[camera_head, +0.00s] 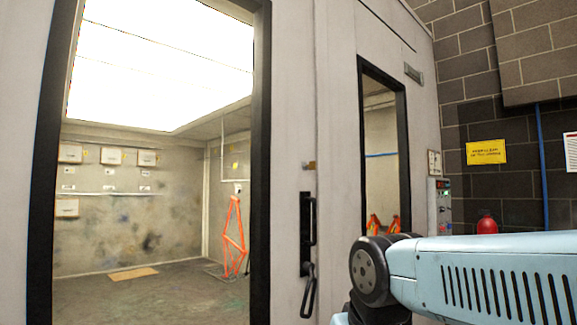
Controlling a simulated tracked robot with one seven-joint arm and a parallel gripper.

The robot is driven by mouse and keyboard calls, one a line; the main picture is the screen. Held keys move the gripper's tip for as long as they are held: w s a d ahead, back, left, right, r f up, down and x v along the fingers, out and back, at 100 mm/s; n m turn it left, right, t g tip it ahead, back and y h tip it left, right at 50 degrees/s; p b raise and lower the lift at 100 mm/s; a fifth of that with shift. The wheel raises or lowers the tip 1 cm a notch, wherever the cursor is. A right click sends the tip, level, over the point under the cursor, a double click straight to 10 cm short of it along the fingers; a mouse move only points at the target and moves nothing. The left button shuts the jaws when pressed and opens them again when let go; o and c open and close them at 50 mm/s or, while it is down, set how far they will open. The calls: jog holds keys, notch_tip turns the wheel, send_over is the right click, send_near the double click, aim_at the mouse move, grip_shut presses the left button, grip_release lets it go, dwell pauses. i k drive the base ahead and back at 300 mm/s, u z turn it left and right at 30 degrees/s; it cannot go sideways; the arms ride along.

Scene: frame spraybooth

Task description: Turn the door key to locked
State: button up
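The booth front is pale grey, with a black-framed glazed or open section (262,160) at the left. On the grey strip right of it is a tall black pull handle (308,220). A black lever-like piece (309,290) hangs at a slant below the handle. A small brass-coloured fitting (309,165) sits above the handle. I cannot make out for certain which of these is the key, or its turn position. My light blue arm with a dark joint shows at the lower right, apart in the picture from the handle. My gripper is out of view.
A control box (440,205) is on the booth wall to the right, near a red rounded object (487,225). A yellow sign (486,152) hangs on the dark block wall.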

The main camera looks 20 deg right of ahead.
aim_at(312, 164)
jog(key=z, duration=0.25)
jog(key=i, duration=0.75)
jog(key=z, duration=0.5)
jog(key=k, duration=0.8)
jog(key=z, duration=0.2)
jog(key=i, duration=0.8)
jog(key=u, duration=0.1)
